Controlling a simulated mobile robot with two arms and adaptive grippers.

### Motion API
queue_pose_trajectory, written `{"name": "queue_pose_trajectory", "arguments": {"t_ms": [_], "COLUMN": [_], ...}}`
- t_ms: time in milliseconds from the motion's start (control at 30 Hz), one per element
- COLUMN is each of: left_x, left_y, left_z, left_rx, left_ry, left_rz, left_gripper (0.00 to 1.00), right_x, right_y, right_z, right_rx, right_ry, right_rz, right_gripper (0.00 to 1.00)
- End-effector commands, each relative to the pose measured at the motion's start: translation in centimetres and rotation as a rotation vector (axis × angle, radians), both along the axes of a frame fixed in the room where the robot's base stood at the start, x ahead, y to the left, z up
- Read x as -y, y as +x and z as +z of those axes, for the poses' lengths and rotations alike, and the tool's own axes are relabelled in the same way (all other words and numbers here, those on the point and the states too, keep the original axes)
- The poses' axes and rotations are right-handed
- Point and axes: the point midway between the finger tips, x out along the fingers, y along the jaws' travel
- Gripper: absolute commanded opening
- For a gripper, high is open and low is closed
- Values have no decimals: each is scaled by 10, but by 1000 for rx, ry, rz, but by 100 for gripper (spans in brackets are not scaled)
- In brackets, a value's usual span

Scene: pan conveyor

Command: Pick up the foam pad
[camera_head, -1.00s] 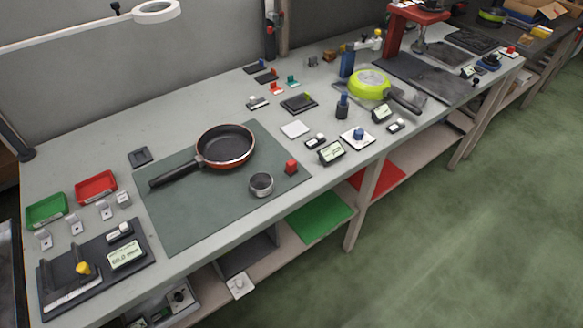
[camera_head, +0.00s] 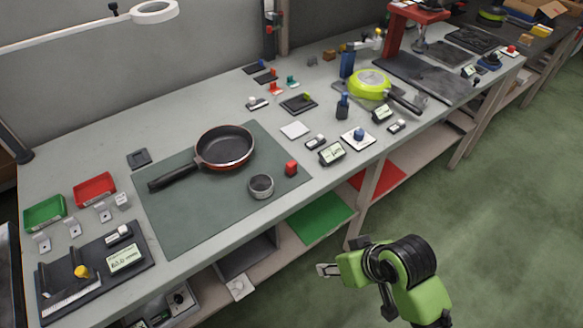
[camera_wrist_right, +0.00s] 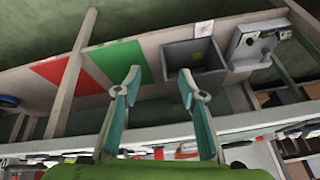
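A thin white square pad (camera_head: 295,130) lies flat on the workbench, just right of the green mat; it looks most like the foam pad, but I cannot be sure. A small dark square (camera_head: 139,157) lies left of the mat. My right gripper (camera_head: 326,270) is in front of the bench, low over the floor side, well apart from the pad. In the right wrist view its two fingers (camera_wrist_right: 159,80) are spread with nothing between them. My left gripper is not in view.
Small devices surround the pad, including a display (camera_head: 332,152). A lower shelf holds a green sheet (camera_head: 320,217) and a grey bin (camera_wrist_right: 196,57).

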Motion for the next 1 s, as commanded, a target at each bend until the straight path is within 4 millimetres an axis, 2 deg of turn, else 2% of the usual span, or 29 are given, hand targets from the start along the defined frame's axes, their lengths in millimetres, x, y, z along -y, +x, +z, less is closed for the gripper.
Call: {"name": "queue_pose_trajectory", "arguments": {"t_ms": [33, 300, 433, 600, 800, 1000], "left_x": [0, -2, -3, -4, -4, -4], "left_y": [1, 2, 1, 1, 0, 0], "left_z": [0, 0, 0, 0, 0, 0], "left_rx": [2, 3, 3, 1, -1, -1], "left_ry": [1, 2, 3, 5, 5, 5], "left_rz": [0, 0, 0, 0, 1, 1], "left_gripper": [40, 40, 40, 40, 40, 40], "right_x": [-11, -69, -82, -85, -75, -68], "right_y": [15, 86, 116, 153, 183, 195], "right_z": [9, 61, 91, 136, 185, 208], "right_rx": [16, 53, 52, 46, 33, 24], "right_ry": [11, 41, 16, -46, -111, -138], "right_rz": [32, 227, 300, 355, 359, 348], "right_gripper": [38, 38, 38, 38, 38, 38]}}
